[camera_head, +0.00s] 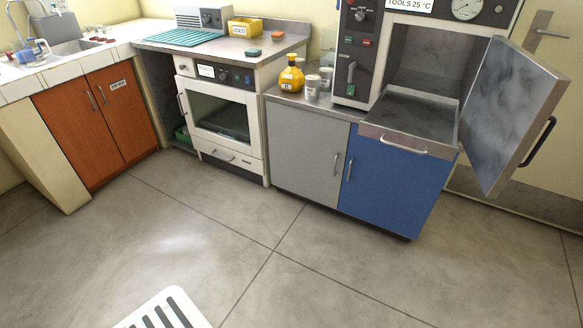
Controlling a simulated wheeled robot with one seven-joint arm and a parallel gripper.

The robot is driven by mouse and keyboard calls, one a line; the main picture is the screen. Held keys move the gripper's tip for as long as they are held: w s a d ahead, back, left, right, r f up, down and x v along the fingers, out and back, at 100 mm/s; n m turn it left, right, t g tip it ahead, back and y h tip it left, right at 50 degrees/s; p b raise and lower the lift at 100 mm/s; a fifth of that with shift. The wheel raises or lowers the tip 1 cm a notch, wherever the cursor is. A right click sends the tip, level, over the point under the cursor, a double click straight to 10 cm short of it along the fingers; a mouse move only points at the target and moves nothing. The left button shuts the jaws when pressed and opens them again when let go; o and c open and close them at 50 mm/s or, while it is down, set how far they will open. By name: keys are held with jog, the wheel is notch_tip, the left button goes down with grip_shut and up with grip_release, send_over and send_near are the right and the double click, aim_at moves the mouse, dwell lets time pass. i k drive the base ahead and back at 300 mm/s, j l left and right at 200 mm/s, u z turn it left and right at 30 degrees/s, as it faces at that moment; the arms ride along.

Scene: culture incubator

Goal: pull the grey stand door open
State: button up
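The grey stand door (308,153) is the left of two doors on the stand under the incubator. It looks shut, flush with the stand's front. Its upright metal handle (336,163) is near its right edge. The blue door (391,186) beside it also looks shut, with its handle (350,169) near its left edge. My gripper is not in view.
The incubator door (513,115) stands wide open to the right. A metal tray (412,118) with a front handle juts out above the blue door. A white slotted object (168,312) shows at the bottom edge. The floor (285,245) before the stand is clear.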

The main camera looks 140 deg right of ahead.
aim_at(308, 151)
jog(key=z, duration=5.15)
jog(key=i+u, duration=0.15)
jog(key=i, duration=0.8)
